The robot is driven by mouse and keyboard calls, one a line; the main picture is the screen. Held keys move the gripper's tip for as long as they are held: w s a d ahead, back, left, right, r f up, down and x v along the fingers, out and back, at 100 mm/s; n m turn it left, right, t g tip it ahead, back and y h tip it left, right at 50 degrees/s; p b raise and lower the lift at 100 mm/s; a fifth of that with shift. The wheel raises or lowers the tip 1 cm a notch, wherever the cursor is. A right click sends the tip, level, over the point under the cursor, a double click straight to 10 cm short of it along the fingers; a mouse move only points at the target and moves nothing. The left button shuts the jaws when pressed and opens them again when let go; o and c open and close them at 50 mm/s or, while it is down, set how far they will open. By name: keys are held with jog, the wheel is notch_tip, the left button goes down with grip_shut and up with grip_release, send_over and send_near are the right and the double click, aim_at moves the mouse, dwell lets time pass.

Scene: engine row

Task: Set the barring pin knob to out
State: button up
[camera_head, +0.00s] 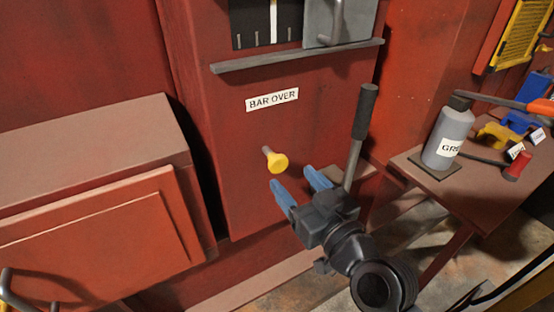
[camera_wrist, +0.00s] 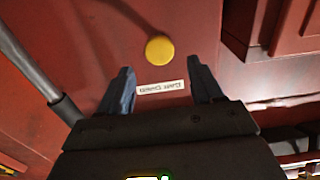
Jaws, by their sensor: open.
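The barring pin knob (camera_head: 277,162) is a yellow round knob on a short pale shaft. It stands out from the red panel below the BAR OVER label (camera_head: 272,99). My gripper (camera_head: 298,182) is open and empty, its blue fingers just below and to the right of the knob, apart from it. In the wrist view the knob (camera_wrist: 159,49) shows face-on, beyond the fingertips and roughly between them. A white label (camera_wrist: 162,88) appears between the fingers (camera_wrist: 161,72) there.
A lever with a black grip (camera_head: 365,112) rises close to the right of my gripper. A grey ledge (camera_head: 300,56) runs above the label. A red box (camera_head: 100,215) juts out at left. A table (camera_head: 478,192) at right holds a grey bottle (camera_head: 447,138) and tools.

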aim_at(280, 164)
jog(key=p+x, duration=0.1)
jog(key=x, duration=0.6)
jog(key=shift+w, duration=0.1)
jog(key=shift+c, duration=0.4)
grip_shut()
